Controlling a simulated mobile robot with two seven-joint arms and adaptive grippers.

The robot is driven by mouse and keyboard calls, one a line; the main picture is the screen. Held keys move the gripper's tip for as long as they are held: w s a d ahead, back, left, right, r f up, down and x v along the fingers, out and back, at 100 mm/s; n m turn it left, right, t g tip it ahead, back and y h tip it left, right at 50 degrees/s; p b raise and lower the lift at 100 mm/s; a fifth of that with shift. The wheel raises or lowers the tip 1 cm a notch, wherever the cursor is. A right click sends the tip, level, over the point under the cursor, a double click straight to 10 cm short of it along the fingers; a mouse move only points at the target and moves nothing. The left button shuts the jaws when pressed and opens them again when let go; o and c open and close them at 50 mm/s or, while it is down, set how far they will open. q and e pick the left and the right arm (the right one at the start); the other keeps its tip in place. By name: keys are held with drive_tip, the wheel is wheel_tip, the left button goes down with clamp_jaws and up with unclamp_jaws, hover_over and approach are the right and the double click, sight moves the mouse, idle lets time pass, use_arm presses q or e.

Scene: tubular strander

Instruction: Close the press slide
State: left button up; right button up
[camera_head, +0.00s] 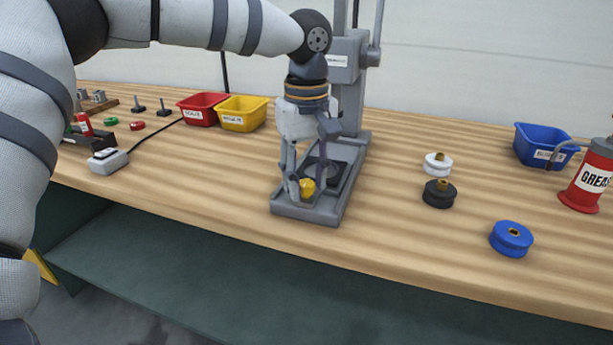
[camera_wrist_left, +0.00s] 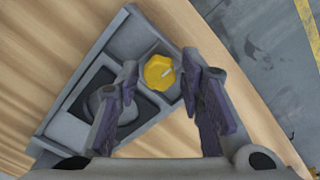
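The grey press (camera_head: 350,85) stands on the wooden bench, with a long flat base (camera_head: 308,212) reaching toward the bench's front edge. A dark slide plate with a round grey seat (camera_wrist_left: 97,101) lies in the base, partly behind my left gripper in the head view. A yellow knob (camera_head: 307,186) sits at the front end of the base; it also shows in the left wrist view (camera_wrist_left: 160,71). My left gripper (camera_head: 301,190) points down over the base. Its fingers are apart, one either side of the knob; contact cannot be told. My right gripper is not in view.
Red (camera_head: 203,108) and yellow (camera_head: 243,113) bins stand left of the press. White (camera_head: 437,166), black (camera_head: 437,194) and blue (camera_head: 511,240) pulleys lie to the right, near a blue bin (camera_head: 543,146) and a red grease can (camera_head: 588,185). Bench between press and pulleys is clear.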

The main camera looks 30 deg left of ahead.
sight(319, 158)
use_arm(q)
clamp_jaws()
drive_tip(key=w, duration=0.2)
drive_tip(key=w+a+b, duration=0.1)
drive_tip(key=w, duration=0.1)
drive_tip(key=w+b, duration=0.1)
drive_tip(key=w, duration=0.1)
drive_tip(key=shift+w+a+f, duration=0.15)
drive_tip(key=shift+a+f, duration=0.1)
drive_tip(key=shift+f, duration=0.05)
drive_tip(key=shift+w+r, duration=0.15)
drive_tip(key=shift+w, duration=0.1)
drive_tip(key=shift+a+r, duration=0.1)
drive_tip(key=shift+r, duration=0.05)
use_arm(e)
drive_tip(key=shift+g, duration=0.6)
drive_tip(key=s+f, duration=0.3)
use_arm(q)
drive_tip(key=shift+o, duration=2.4)
unclamp_jaws()
wheel_tip(319, 158, up, 12)
